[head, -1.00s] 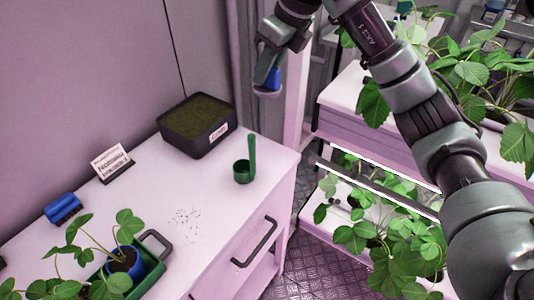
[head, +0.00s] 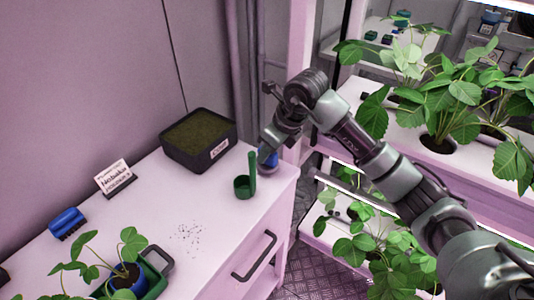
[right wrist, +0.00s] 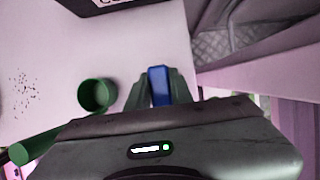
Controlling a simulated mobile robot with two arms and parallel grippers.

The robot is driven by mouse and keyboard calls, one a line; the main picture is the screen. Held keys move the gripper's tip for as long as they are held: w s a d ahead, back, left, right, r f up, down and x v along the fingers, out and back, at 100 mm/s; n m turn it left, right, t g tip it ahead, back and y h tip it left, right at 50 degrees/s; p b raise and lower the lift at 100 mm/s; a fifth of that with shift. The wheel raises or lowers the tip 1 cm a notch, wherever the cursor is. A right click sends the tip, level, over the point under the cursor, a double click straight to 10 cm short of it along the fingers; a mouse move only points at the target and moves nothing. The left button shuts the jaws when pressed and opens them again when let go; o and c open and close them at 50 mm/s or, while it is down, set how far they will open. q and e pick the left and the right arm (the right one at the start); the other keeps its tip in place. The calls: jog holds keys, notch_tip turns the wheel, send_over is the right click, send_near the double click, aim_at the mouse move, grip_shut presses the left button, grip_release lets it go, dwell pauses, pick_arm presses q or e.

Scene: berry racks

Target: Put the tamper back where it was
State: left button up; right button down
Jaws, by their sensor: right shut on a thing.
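My right gripper (head: 268,148) is shut on the blue tamper (head: 268,158), near the right end of the white cabinet top (head: 160,215), just behind the green scoop (head: 245,186). Only a small blue part of the tamper shows in the head view, the rest hidden by the gripper. In the right wrist view the blue tamper (right wrist: 160,86) sits between the two fingers, close to the cabinet's edge. I cannot tell whether the tamper touches the cabinet top. My left gripper is not in view.
The green scoop's cup also shows in the right wrist view (right wrist: 97,95), left of the fingers. A black soil tray (head: 198,140), a sign (head: 115,178), a blue brush (head: 67,223) and a potted plant (head: 125,275) stand on the cabinet. Plant racks (head: 460,175) are on the right.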

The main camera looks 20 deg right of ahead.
jog(key=shift+f, duration=0.65)
jog(key=shift+f, duration=0.15)
jog(key=c, duration=1.3)
grip_release()
jog(key=shift+o, duration=0.2)
jog(key=shift+r, duration=0.3)
jog(key=b+v, duration=0.1)
jog(key=v, duration=1)
jog(key=shift+s+r, duration=0.25)
jog(key=shift+r, duration=0.1)
